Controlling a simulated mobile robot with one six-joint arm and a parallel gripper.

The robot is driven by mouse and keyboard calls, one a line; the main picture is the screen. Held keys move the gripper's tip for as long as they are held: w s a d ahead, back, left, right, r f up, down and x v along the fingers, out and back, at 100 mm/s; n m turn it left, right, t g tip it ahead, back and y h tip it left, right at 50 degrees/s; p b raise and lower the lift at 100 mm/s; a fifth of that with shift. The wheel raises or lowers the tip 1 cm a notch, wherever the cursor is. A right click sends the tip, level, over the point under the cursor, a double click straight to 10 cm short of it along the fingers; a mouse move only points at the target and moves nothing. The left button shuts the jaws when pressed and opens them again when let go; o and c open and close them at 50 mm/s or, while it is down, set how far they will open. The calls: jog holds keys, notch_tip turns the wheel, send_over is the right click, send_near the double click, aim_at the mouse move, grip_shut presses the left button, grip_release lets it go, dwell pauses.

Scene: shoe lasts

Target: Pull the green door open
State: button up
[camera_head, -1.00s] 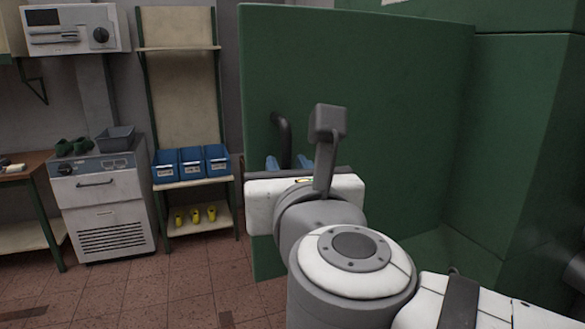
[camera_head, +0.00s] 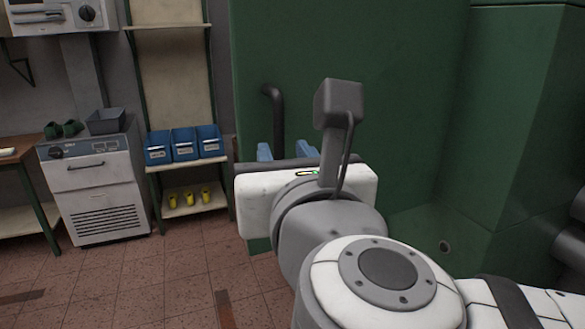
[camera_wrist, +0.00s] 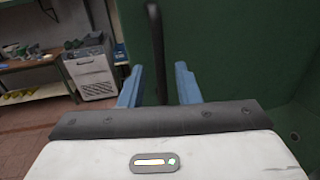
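The green door (camera_head: 400,70) is a large flat panel that fills the middle of the head view. It stands at an angle to the green wall at its right. Its dark bar handle (camera_head: 276,115) is near its left edge. My gripper (camera_head: 279,152) is in front of the handle's lower part, with its blue fingers apart. In the wrist view the dark handle (camera_wrist: 156,45) runs upright between the two blue fingers of my gripper (camera_wrist: 158,86), with a gap on both sides. My wrist hides the handle's lower end.
Left of the door stand a white cabinet (camera_head: 99,190) and a shelf rack with blue bins (camera_head: 184,145) and yellow shoe lasts (camera_head: 188,197). A green wall block (camera_head: 510,130) is close on the right. The tiled floor (camera_head: 150,275) at front left is clear.

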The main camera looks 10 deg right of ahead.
jog(key=shift+s+d, duration=0.15)
jog(key=shift+s, duration=1.35)
